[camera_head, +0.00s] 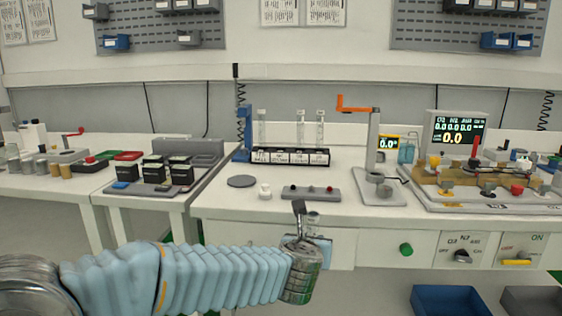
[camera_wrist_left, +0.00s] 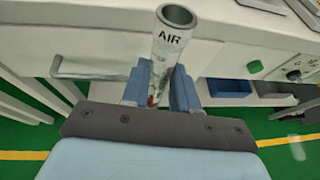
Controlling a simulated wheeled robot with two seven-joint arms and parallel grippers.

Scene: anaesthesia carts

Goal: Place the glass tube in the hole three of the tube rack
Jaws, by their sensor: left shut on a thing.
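The glass tube (camera_wrist_left: 172,50), clear with an open top and the word AIR on it, is held upright between the fingers of my left gripper (camera_wrist_left: 160,88). In the head view the left gripper (camera_head: 308,240) is in front of the table's front edge, and the tube's top (camera_head: 313,219) shows just above it. The tube rack (camera_head: 290,165), a black base with white labels, stands at the back of the table, well beyond the gripper. Clear tubes stand above its first, third and fourth labels from the left; the space above the second label looks empty. My right gripper is not in view.
A grey strip with knobs (camera_head: 312,194), a small white object (camera_head: 265,191) and a dark disc (camera_head: 241,181) lie before the rack. A blue stand (camera_head: 244,135) is left of it. An orange-armed stand (camera_head: 374,150) and a monitor (camera_head: 458,132) are to the right.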

